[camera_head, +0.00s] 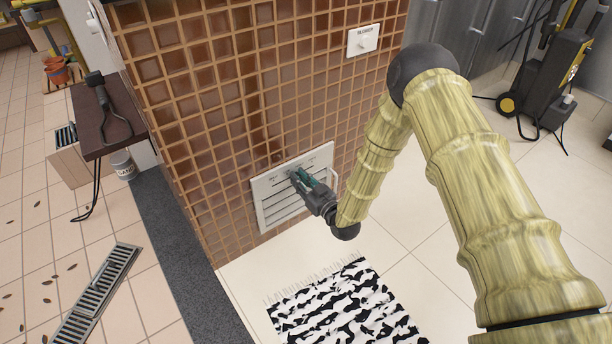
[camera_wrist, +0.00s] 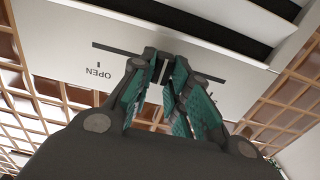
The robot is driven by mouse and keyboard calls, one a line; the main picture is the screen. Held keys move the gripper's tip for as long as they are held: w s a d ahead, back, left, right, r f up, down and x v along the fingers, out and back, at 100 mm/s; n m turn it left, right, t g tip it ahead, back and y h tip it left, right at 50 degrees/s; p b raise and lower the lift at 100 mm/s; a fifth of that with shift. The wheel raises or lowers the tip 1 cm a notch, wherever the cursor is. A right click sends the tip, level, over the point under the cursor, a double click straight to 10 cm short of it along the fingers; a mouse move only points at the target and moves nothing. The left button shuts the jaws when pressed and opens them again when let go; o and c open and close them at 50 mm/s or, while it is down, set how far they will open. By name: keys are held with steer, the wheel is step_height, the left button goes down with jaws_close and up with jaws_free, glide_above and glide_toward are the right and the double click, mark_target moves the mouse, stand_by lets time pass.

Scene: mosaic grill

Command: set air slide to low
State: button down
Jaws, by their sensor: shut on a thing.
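The white vent panel (camera_head: 262,188) is set in the tiled wall, with louvres (camera_head: 275,212) below its slide strip. The air slide's dark slot (camera_wrist: 110,47) runs across the panel in the wrist view. An upside-down "OPEN" label (camera_wrist: 98,73) and a tick sit beside the slot's left part there. My gripper (camera_head: 303,178) is at the slot, and in the wrist view its teal-padded fingertips (camera_wrist: 166,62) are closed around the slide's small knob (camera_wrist: 161,70), about midway along the slot. The knob is mostly hidden by the fingers. I cannot read a "low" mark.
A white switch plate (camera_head: 363,40) is higher on the wall. A black-and-white rug (camera_head: 345,305) lies on the floor before the panel. A dark side shelf (camera_head: 108,120) stands at left and a yellow-black machine (camera_head: 545,75) at upper right. Pale floor lies open right of the rug.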

steer(key=shift+s+a, duration=0.85)
steer(key=shift+a, duration=0.3)
steer(key=c, duration=1.4)
jaws_free()
steer(key=shift+o, duration=0.2)
steer(key=shift+d, duration=0.1)
steer(key=v, duration=1.2)
